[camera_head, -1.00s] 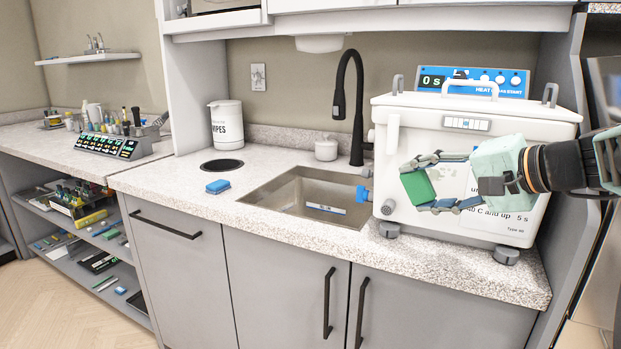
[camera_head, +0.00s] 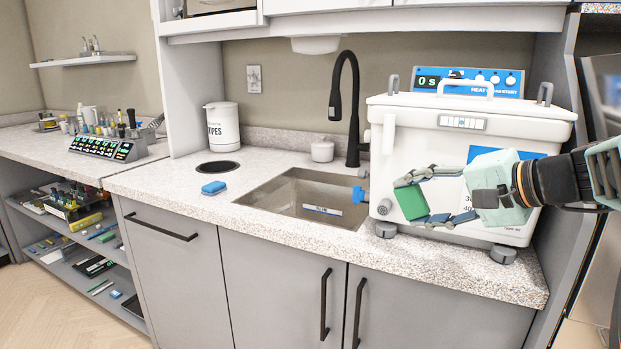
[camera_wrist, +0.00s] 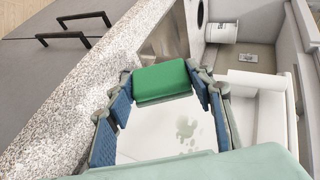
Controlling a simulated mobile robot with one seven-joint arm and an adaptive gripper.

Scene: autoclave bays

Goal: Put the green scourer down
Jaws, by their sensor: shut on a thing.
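The green scourer (camera_head: 411,202) is a small green block held between the fingertips of my gripper (camera_head: 408,199). In the wrist view the scourer (camera_wrist: 163,82) sits across the tips, with a blue-padded finger on each side touching its ends. My gripper (camera_wrist: 163,85) is shut on it. In the head view the gripper reaches in from the right, in front of the white autoclave box, and the scourer is in the air above the counter's front strip. The speckled counter (camera_head: 190,205) lies below and to the left.
A sink (camera_head: 305,197) with a black tap (camera_head: 353,110) is left of the gripper. The white autoclave (camera_head: 470,120) stands close behind it. A blue sponge (camera_head: 214,187) lies left of the sink, near a round hole (camera_head: 218,167) and a wipes tub (camera_head: 223,127). The counter's front left is clear.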

